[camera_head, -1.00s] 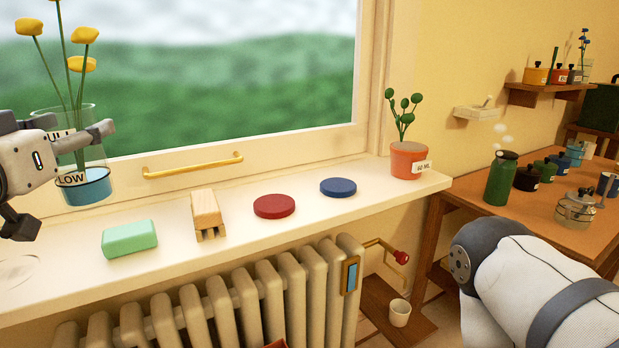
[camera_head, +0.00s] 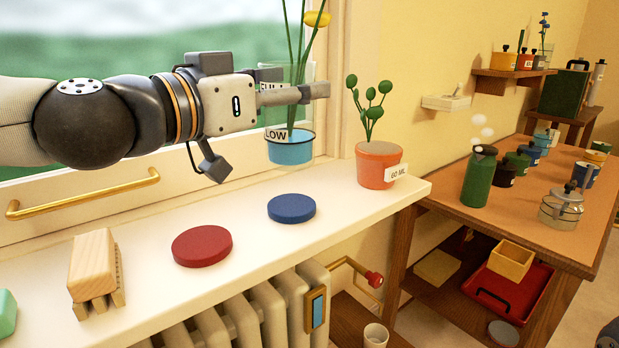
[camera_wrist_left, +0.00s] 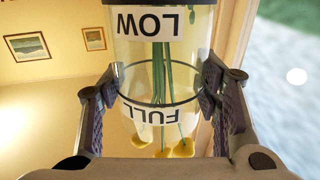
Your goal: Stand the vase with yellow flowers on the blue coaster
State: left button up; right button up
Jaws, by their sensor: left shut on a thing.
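The clear glass vase (camera_head: 290,152), marked FULL and LOW with blue water in its bottom, holds yellow flowers (camera_head: 317,19). My left gripper (camera_head: 298,93) is shut on the vase's upper part and holds it upright in the air above the windowsill. In the left wrist view the vase (camera_wrist_left: 160,65) sits between both finger pads, upside down in the picture. The blue coaster (camera_head: 291,209) lies empty on the sill, directly below the vase in the head view; the exact depth offset is hard to tell. My right gripper is out of view.
On the sill (camera_head: 345,203), a potted plant (camera_head: 377,168) stands just right of the vase. A red coaster (camera_head: 202,246), a wooden brush (camera_head: 95,268) and a green block (camera_head: 6,312) lie to the left. A brass window handle (camera_head: 85,196) sits behind.

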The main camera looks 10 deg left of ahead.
pick_arm(q)
jog(key=w+a+f+b, duration=0.1)
jog(key=w+f, duration=0.2)
jog(key=f, duration=0.1)
jog(key=w+a+f+b, duration=0.1)
jog(key=w+f+b, duration=0.1)
jog(key=w+f, duration=0.2)
jog(key=w+a+f+b, duration=0.1)
jog(key=w+f+b, duration=0.1)
jog(key=w+f, duration=0.1)
jog(key=shift+w+a+f, duration=0.15)
jog(key=shift+f, duration=0.6)
jog(key=shift+r, duration=0.1)
jog(key=o, duration=1.6)
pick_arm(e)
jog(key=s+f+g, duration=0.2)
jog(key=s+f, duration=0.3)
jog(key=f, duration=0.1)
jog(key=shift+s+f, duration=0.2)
pick_arm(q)
jog(key=p+v, duration=0.4)
jog(key=v, duration=0.8)
jog(key=shift+r, duration=0.2)
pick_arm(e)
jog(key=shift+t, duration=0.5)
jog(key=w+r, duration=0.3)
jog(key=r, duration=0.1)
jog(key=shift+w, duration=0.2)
